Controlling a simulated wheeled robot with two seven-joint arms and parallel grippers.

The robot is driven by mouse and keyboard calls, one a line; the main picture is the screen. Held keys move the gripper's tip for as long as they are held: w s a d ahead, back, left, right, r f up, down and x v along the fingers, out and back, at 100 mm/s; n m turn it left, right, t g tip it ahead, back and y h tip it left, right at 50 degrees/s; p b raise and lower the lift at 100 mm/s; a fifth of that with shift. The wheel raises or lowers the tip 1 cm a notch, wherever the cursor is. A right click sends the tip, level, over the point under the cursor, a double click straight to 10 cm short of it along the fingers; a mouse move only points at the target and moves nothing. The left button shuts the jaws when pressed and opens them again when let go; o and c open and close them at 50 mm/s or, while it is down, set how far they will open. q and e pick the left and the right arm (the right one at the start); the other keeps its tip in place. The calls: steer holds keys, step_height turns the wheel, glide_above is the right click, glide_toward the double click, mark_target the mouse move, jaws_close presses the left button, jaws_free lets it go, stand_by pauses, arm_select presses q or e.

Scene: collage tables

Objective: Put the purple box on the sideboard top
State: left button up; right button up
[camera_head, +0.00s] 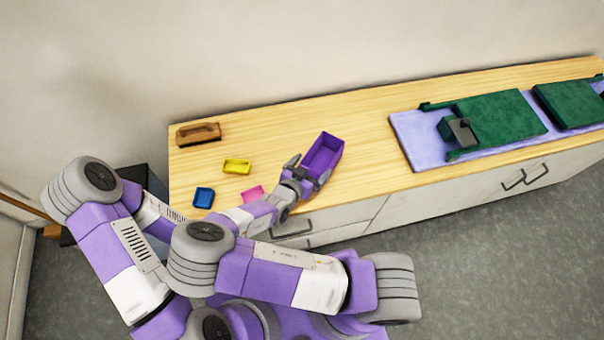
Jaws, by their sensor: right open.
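The purple box (325,151) is an open-topped container on the light wooden sideboard top (365,165), near its front edge. It looks like it rests on the wood, but its underside is hidden. My right gripper (306,174) is open at the box's near-left end, with its fingers close to the box wall. I cannot tell whether they touch it. My left gripper does not show; part of my left arm is at the left.
A small yellow tray (237,166), a blue tray (203,197) and a pink item (253,193) lie left of the box. A brown wooden block with a handle (198,133) is at the back left. A lilac mat (413,136) with green pieces (500,115) covers the right.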

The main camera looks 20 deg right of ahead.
steer(key=p+v, duration=0.1)
steer(key=v, duration=0.5)
steer(key=shift+s+a+r, duration=0.15)
steer(key=shift+s, duration=0.05)
